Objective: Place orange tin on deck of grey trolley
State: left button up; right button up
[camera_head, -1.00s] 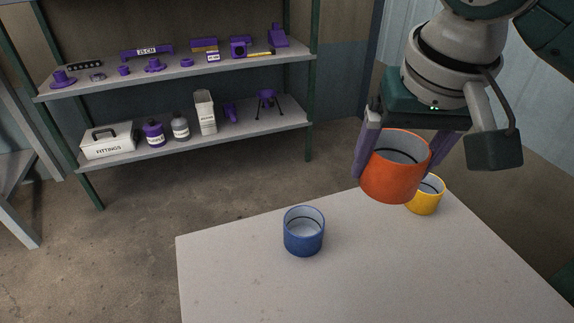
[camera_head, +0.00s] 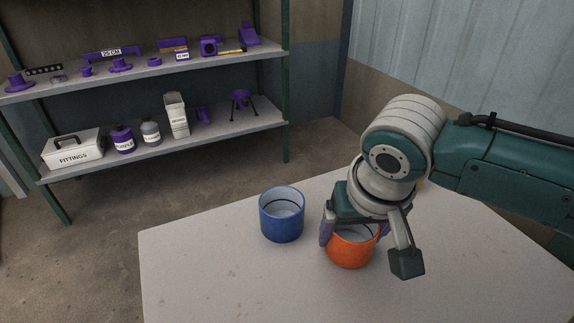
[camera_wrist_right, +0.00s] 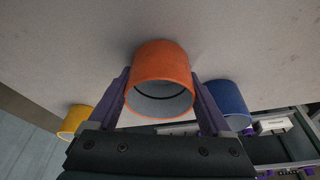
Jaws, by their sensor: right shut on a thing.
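The orange tin (camera_head: 352,250) is held upright between the purple fingers of my right gripper (camera_head: 352,232), low over the table, to the right of the blue tin. In the right wrist view the orange tin (camera_wrist_right: 160,85) sits between the two fingers of the right gripper (camera_wrist_right: 163,98). I cannot tell whether its base touches the table. My arm partly hides it in the head view. No grey trolley can be made out. My left gripper is not in view.
The blue tin (camera_head: 282,214) stands on the pale table (camera_head: 200,270). A yellow tin (camera_wrist_right: 74,122) shows in the right wrist view and is almost hidden behind my arm in the head view. Shelves (camera_head: 150,140) with purple parts stand behind. The table's front left is clear.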

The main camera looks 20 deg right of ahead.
jog(key=shift+f, duration=0.2)
jog(key=shift+f, duration=0.15)
jog(key=o, duration=1.3)
jog(key=p+v, duration=0.6)
jog(key=v, duration=0.6)
jog(key=shift+w, duration=0.1)
jog(key=s+a+n+y, duration=0.2)
jog(key=s+a+n, duration=0.1)
jog(key=s+a, duration=0.3)
jog(key=s+d+r+n, duration=0.2)
jog(key=s+d, duration=0.2)
jog(key=s, duration=0.6)
jog(key=shift+d+n+h, duration=0.3)
jog(key=shift+h, duration=0.1)
